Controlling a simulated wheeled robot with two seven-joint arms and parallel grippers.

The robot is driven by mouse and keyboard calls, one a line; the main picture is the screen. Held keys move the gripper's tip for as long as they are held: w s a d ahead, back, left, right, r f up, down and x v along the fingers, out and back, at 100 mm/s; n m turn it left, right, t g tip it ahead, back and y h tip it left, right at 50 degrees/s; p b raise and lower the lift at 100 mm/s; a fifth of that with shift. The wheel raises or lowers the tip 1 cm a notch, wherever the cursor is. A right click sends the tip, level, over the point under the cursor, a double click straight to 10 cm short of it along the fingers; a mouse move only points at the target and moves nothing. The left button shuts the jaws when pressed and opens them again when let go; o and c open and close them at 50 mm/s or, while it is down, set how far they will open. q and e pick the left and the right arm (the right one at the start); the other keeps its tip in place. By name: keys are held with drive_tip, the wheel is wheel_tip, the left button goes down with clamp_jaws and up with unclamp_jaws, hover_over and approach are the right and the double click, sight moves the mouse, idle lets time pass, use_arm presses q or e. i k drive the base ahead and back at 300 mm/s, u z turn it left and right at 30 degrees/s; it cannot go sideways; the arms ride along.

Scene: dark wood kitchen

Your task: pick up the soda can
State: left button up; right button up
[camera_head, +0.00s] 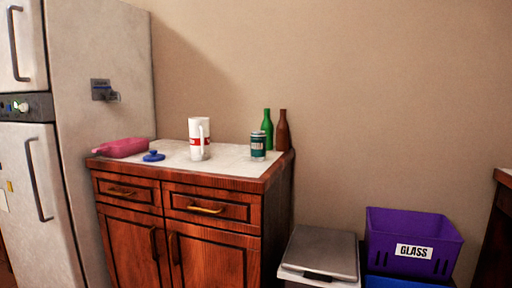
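The soda can (258,146) is small and dark teal with a pale top and a light label. It stands upright on the white top of the wooden cabinet (220,163), near its right end. A green bottle (267,129) and a brown bottle (283,131) stand just behind it to the right. Neither of my grippers shows in the head view, so nothing is seen touching the can.
A fridge (100,75) stands left. A grey-lidded bin (322,253) and purple GLASS crate (412,240) stand right.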

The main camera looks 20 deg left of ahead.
sight(258, 138)
drive_tip(key=u, duration=0.4)
drive_tip(key=i, duration=0.35)
drive_tip(key=u, duration=0.7)
drive_tip(key=i, duration=0.75)
drive_tip(key=z, duration=0.2)
